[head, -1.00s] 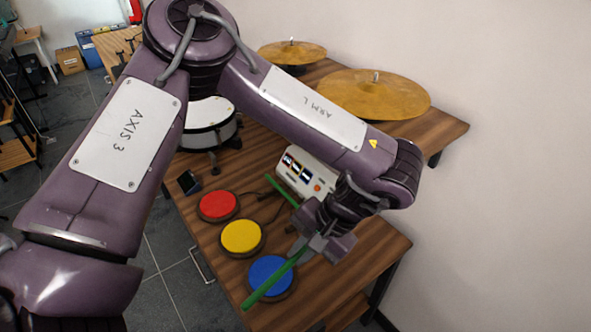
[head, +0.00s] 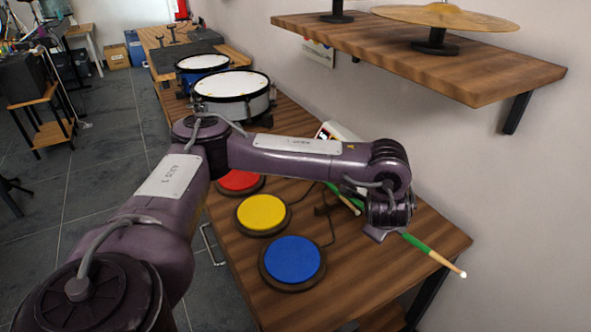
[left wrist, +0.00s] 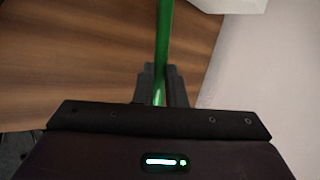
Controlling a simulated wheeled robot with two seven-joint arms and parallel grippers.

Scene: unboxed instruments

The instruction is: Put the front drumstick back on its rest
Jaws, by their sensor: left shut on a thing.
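My left gripper (head: 380,234) is shut on a green drumstick (head: 425,247) with a pale tip, held above the right part of the table in the head view. The tip points to the lower right, toward the table's right edge. In the left wrist view the green shaft (left wrist: 163,40) runs up from between the two dark fingers (left wrist: 161,90). Another green piece (head: 344,197), seemingly a second drumstick, shows just left of my gripper, partly hidden by my arm. A small dark wooden piece (head: 323,208), perhaps a rest, shows beside it. My right gripper is not in view.
Red (head: 240,181), yellow (head: 263,213) and blue (head: 293,260) pads lie left of the gripper. A pale device (head: 335,132) stands behind my arm. Drums (head: 233,88) stand farther back. A wooden shelf (head: 480,75) with cymbals overhangs at upper right. The table's front right is clear.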

